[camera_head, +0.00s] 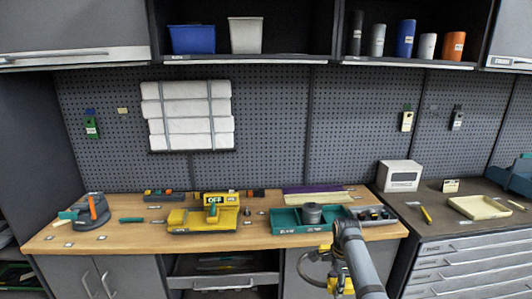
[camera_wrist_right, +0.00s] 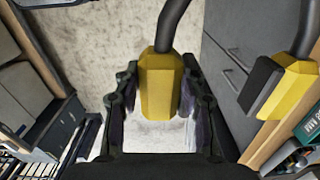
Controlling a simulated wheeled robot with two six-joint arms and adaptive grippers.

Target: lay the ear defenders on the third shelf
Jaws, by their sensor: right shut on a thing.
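The ear defenders (camera_head: 313,257) are yellow with a dark curved band, low in the head view in front of the bench's right part. In the right wrist view one yellow cup (camera_wrist_right: 160,82) sits between the fingers; the other yellow cup (camera_wrist_right: 282,88), with a black pad, hangs free to the right. My right gripper (camera_wrist_right: 160,105) is shut on the near cup; in the head view my arm partly hides it. My left gripper is not in view. An open shelf bay (camera_head: 222,281) shows under the bench; I cannot tell which shelf is the third.
The wooden bench (camera_head: 120,237) carries a yellow tool (camera_head: 190,222), a teal tray (camera_head: 285,222) and small items. Upper shelves (camera_head: 270,61) hold bins and bottles. A grey drawer cabinet (camera_head: 460,252) stands right. Pale floor (camera_wrist_right: 70,45) shows below the gripper.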

